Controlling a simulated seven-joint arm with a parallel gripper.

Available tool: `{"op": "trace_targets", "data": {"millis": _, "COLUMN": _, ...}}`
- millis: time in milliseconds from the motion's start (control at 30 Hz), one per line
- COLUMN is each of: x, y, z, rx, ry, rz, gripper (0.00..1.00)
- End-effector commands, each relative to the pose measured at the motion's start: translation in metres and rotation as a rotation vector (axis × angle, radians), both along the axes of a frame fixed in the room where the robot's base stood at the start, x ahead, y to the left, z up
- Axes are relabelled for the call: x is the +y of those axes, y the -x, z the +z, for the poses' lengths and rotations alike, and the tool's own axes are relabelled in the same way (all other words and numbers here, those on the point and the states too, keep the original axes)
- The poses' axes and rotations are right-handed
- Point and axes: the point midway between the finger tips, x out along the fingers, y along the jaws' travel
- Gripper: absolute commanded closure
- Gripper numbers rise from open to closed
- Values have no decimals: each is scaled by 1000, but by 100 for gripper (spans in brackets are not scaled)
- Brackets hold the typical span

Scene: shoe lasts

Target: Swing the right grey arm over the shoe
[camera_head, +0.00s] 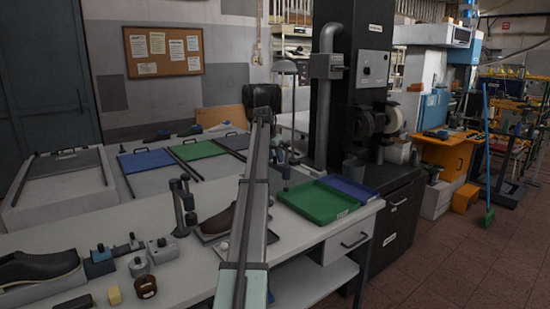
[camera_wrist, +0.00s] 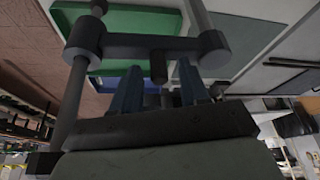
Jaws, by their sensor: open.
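A brown shoe (camera_head: 216,221) lies on the white bench in the head view, partly hidden behind my arm. A dark grey jointed fixture (camera_head: 184,205) stands just left of it. In the wrist view a dark grey arm (camera_wrist: 150,46) runs crosswise between round joints, with a short peg under its middle. My gripper (camera_wrist: 160,70) is open, its two blue fingers pointing at this arm, one on each side of the peg. I cannot tell if they touch it. My fingers are not clearly visible in the head view, and the shoe is not identifiable in the wrist view.
A green tray (camera_head: 318,202) and a blue tray (camera_head: 348,187) lie right of my arm. A black machine (camera_head: 352,85) stands behind the trays.

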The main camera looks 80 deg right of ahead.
Motion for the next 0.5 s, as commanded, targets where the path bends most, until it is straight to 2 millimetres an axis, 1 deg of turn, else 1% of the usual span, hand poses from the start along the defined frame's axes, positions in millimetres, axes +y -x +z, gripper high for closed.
{"op": "trace_targets", "data": {"millis": 133, "x": -1, "y": 1, "z": -4, "rx": 0, "ry": 0, "rz": 0, "gripper": 55}}
{"op": "trace_targets", "data": {"millis": 367, "x": -1, "y": 1, "z": -4, "rx": 0, "ry": 0, "rz": 0, "gripper": 55}}
{"op": "trace_targets", "data": {"millis": 500, "x": -1, "y": 1, "z": -4, "rx": 0, "ry": 0, "rz": 0, "gripper": 68}}
